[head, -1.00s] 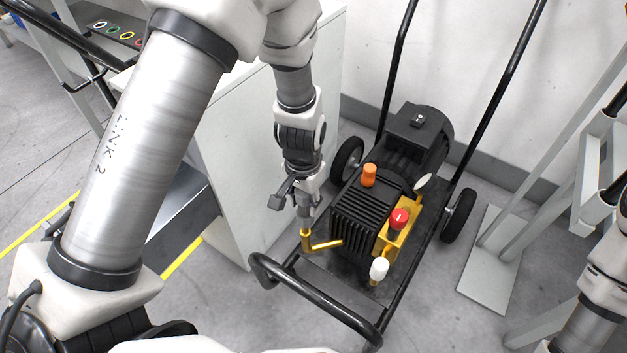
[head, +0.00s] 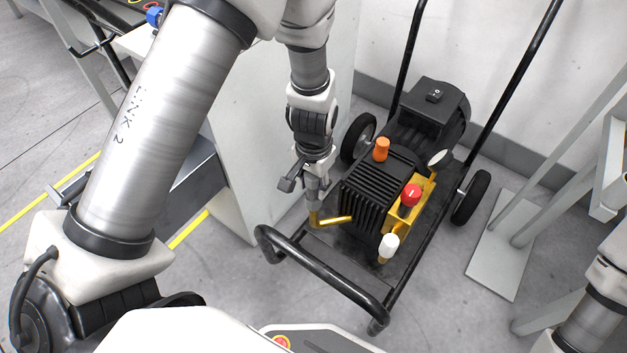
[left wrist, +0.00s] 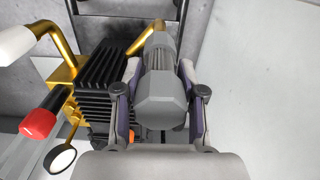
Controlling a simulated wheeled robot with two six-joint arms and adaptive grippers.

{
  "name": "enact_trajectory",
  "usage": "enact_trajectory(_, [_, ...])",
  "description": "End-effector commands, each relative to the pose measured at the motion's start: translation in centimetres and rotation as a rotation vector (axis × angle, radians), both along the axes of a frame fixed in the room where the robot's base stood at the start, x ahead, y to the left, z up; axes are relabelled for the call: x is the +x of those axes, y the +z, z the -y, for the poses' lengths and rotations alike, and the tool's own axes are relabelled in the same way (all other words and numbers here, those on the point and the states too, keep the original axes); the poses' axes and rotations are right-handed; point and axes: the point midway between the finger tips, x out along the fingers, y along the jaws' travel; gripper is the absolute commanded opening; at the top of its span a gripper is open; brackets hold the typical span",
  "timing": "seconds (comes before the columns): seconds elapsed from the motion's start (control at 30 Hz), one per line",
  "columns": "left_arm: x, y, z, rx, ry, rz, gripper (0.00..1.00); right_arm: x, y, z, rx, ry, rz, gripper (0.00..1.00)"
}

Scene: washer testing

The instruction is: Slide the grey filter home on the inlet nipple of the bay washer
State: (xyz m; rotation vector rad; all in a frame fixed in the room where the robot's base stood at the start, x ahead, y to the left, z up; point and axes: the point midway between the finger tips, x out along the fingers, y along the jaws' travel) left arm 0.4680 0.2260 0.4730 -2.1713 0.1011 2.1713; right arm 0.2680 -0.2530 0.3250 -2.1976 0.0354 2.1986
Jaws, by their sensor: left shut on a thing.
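The bay washer is a black ribbed pump (head: 372,195) with a motor on a wheeled frame. Its inlet nipple (head: 315,217) is the upturned end of a bent gold pipe at the pump's left side. My left gripper (head: 313,175) is above the nipple, shut on the grey filter (head: 313,194), whose lower end meets the gold end. In the left wrist view the filter (left wrist: 160,85) lies between both fingers (left wrist: 161,112), its narrow far end at the gold pipe (left wrist: 147,38). The filter hides the joint, so I cannot tell how deep it sits. My right gripper is out of view.
A black handle bar (head: 325,278) curves round the washer's near side. A red knob (head: 411,194), a white cap (head: 389,245) and an orange cap (head: 381,149) stand on the pump. A light cabinet (head: 245,150) is close left of my gripper. Grey stand posts (head: 545,190) are at right.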

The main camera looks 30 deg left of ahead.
Motion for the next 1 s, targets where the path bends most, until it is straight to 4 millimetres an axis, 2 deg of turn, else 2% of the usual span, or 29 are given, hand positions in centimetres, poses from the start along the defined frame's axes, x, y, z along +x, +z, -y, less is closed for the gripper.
enact_trajectory(0.33, [0.0,-0.2,0.0,0.0,0.0,0.001,0.02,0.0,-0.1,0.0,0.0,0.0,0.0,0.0])
enact_trajectory(0.37, [0.0,-0.2,0.0,0.0,0.0,0.001,0.47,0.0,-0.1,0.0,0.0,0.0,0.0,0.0])
enact_trajectory(0.4, [0.0,-0.2,0.0,0.0,0.0,0.001,0.61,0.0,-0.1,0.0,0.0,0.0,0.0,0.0])
enact_trajectory(0.43, [0.0,-0.2,0.0,0.0,0.0,0.001,0.69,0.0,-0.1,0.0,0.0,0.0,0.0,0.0])
enact_trajectory(0.77, [0.0,0.0,0.0,0.0,0.0,0.001,0.69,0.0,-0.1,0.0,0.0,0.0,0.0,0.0])
enact_trajectory(0.87, [0.1,1.0,0.0,0.0,0.0,0.004,0.69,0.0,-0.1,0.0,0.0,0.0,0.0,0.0])
enact_trajectory(1.0, [0.2,4.1,0.0,0.0,-0.001,0.006,0.69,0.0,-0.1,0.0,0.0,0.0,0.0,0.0])
